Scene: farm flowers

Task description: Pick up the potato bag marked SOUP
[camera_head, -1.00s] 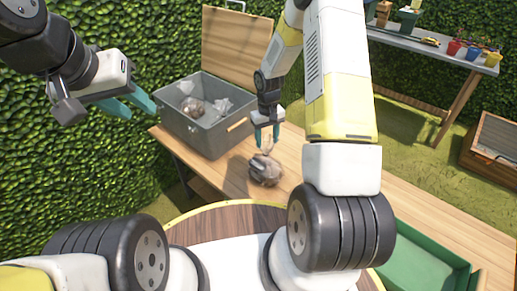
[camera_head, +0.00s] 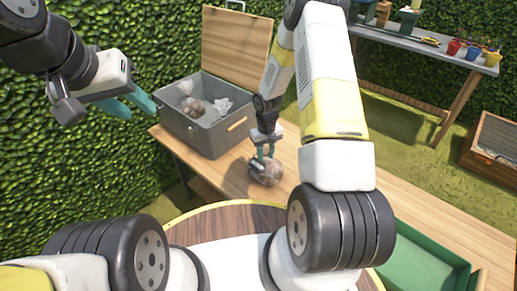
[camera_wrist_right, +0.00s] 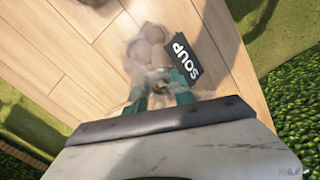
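The potato bag (camera_head: 268,174) is a clear bag of brownish potatoes on the wooden table. In the right wrist view the bag (camera_wrist_right: 146,50) carries a dark tag (camera_wrist_right: 183,60) that reads SOUP. My right gripper (camera_head: 265,157) points down at the top of the bag. In the right wrist view its teal fingers (camera_wrist_right: 160,98) stand on both sides of the bag's gathered neck, and a gap shows between them. I cannot tell whether they touch it. My left gripper (camera_head: 130,104) is open and empty at the left, in front of the hedge.
A grey box (camera_head: 207,143) with a raised wooden lid (camera_head: 236,43) stands behind the bag, with more clear bags inside. A green tray (camera_head: 425,262) lies at the lower right. A bench (camera_head: 425,48) with pots is at the back right.

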